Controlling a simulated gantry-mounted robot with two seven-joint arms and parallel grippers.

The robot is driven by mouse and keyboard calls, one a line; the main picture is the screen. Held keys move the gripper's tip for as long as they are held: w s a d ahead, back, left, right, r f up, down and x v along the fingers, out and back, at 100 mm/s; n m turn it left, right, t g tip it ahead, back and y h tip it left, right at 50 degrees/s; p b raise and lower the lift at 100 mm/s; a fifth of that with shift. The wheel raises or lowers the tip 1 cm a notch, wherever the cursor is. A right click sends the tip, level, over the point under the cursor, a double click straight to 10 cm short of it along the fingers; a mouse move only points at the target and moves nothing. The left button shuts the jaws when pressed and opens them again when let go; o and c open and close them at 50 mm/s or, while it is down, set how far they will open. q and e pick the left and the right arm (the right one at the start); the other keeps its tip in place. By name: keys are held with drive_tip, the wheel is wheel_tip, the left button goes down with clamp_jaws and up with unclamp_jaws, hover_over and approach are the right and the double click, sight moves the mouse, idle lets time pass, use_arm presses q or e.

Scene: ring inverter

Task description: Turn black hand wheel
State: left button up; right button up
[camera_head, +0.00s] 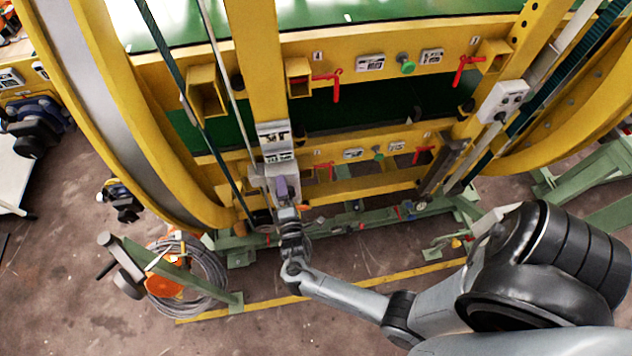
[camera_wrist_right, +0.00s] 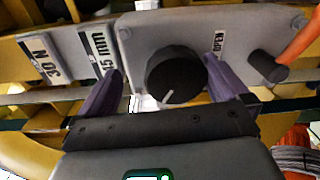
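The black hand wheel (camera_wrist_right: 175,75) is a round knob with a white mark, mounted on a grey panel (camera_wrist_right: 140,32) in the right wrist view. My right gripper (camera_wrist_right: 165,82) has two purple fingers, spread apart, one on each side of the wheel. I see a gap between the left finger and the wheel; the right finger overlaps the wheel's edge, and I cannot tell whether it touches. In the head view, my right gripper (camera_head: 287,188) is in front of the grey panel on the yellow frame, and the wheel is hidden there. My left gripper is not in view.
A black cylindrical handle (camera_wrist_right: 268,66) with an orange part sits right of the wheel. Labels (camera_wrist_right: 45,57) are on the left. In the head view, red levers (camera_head: 333,84) line the yellow beams, and a coiled cable (camera_head: 190,275) lies on the floor.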

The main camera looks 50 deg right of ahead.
drive_tip(key=shift+t, duration=0.3)
drive_tip(key=r, duration=0.2)
drive_tip(key=d+r, duration=0.1)
drive_tip(key=r, duration=0.1)
drive_tip(key=shift+s+r+p, duration=0.2)
drive_tip(key=shift+r+p, duration=0.1)
drive_tip(key=shift+p, duration=0.05)
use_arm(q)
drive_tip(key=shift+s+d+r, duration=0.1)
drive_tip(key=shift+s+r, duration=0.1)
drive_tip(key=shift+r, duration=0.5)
use_arm(e)
drive_tip(key=s+d+r, duration=0.4)
drive_tip(key=s, duration=0.6)
drive_tip(key=shift+d+r, duration=0.2)
drive_tip(key=shift+r, duration=0.2)
